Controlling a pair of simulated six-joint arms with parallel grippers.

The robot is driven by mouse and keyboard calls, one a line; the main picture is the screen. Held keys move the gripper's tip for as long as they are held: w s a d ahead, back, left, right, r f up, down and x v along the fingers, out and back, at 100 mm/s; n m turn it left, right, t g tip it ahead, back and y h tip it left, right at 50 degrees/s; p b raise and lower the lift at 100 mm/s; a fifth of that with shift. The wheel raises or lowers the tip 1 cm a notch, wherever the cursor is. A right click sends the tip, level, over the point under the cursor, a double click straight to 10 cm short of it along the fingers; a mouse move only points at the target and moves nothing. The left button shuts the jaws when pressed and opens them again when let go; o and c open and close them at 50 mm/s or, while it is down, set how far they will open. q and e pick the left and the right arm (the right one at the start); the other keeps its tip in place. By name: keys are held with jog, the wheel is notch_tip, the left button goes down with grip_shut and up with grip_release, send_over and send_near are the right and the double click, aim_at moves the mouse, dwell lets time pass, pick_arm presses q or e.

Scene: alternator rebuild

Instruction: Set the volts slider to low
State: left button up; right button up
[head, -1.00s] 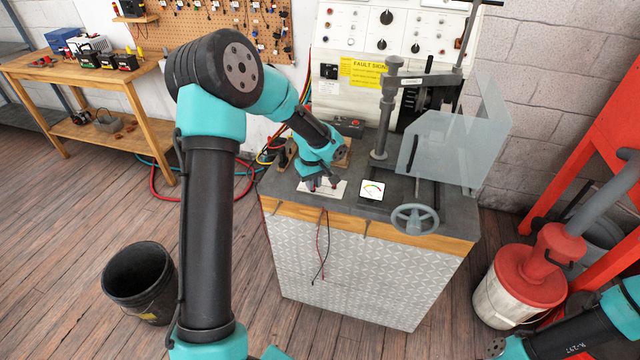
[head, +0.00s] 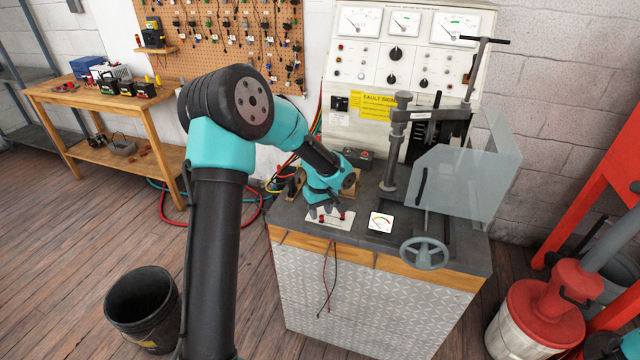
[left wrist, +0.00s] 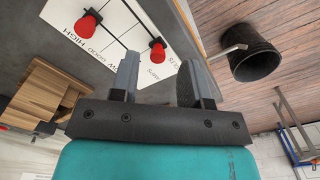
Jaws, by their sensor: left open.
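A white panel (head: 345,218) lies flat on the bench top, below my left gripper (head: 324,211). My left gripper (left wrist: 157,78) is open and empty. The middle knob shows in the gap beyond its fingertips, apparently not gripped. My right gripper is out of view.
A white gauge (head: 381,222) and a grey handwheel (head: 424,252) are right of the panel. A clear shield (head: 465,180) and a steel post (head: 391,150) stand behind them. Red and black leads (head: 328,275) hang off the bench front. A black bucket (head: 142,305) is on the floor.

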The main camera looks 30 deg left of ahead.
pick_arm(q)
notch_tip(320, 180, up, 16)
jog(key=shift+r, duration=0.15)
dwell(0.3)
dwell(0.4)
